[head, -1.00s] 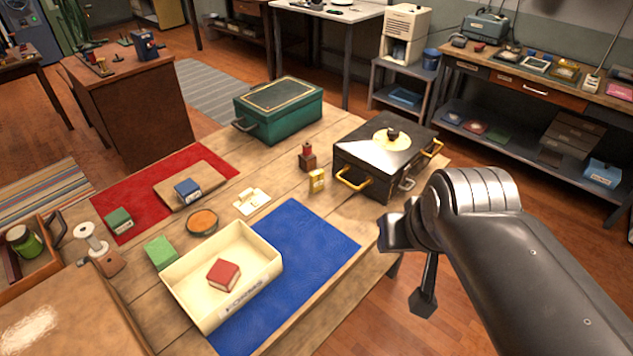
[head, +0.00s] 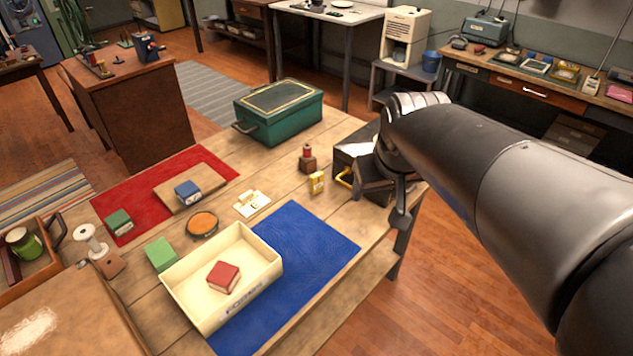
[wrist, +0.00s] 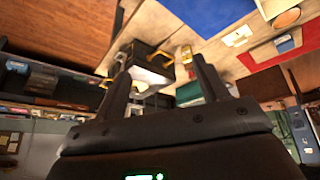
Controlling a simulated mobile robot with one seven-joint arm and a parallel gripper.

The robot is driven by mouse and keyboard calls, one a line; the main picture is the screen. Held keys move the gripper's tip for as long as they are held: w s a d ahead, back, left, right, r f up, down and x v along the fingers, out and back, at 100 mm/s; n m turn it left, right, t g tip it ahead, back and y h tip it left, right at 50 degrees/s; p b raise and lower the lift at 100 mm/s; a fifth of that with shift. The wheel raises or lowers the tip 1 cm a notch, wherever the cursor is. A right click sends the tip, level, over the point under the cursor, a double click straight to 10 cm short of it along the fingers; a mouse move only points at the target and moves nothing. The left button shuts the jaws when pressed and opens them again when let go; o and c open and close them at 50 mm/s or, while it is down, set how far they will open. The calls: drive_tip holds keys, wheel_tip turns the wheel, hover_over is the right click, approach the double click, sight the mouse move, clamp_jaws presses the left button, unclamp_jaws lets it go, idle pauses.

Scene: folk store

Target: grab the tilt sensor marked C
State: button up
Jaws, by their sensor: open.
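No letter C is legible, so I cannot tell which item is the tilt sensor marked C. Small labelled blocks are in the head view: a blue one (head: 187,192) on a wooden board, a dark green one (head: 119,221) on the red mat, and a red one (head: 223,276) in the cream tray (head: 272,268). A small yellow item (head: 317,182) stands near the black box (head: 350,160). My gripper (wrist: 165,72) is open and empty, its fingers apart in the wrist view. In the head view it is at the table's right side, in front of the black box, partly hidden by my arm.
A blue mat (head: 310,235) lies right of the tray. A green case (head: 280,108) stands at the table's back. A red-topped item (head: 307,157), a white plate (head: 252,203) and an orange-filled bowl (head: 202,223) occupy the middle. The black box is close to my gripper.

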drive_tip(key=w+a+f+n, duration=0.1)
drive_tip(key=w+a+f, duration=0.1)
drive_tip(key=w, duration=0.7)
drive_tip(key=n+g+y, duration=0.1)
drive_tip(key=n+y, duration=0.1)
drive_tip(key=n, duration=0.1)
approach(316, 182)
drive_tip(key=shift+n, duration=0.3)
drive_tip(key=x, duration=0.4)
drive_tip(key=w+x, duration=0.1)
drive_tip(key=x, duration=0.1)
drive_tip(key=shift+w+d+f, duration=0.15)
drive_tip(key=shift+w+d, duration=0.05)
drive_tip(key=shift+d, duration=0.15)
drive_tip(key=shift+a+x, duration=0.2)
drive_tip(key=shift+x, duration=2.6)
drive_tip(key=shift+c, duration=0.2)
drive_tip(key=c, duration=1)
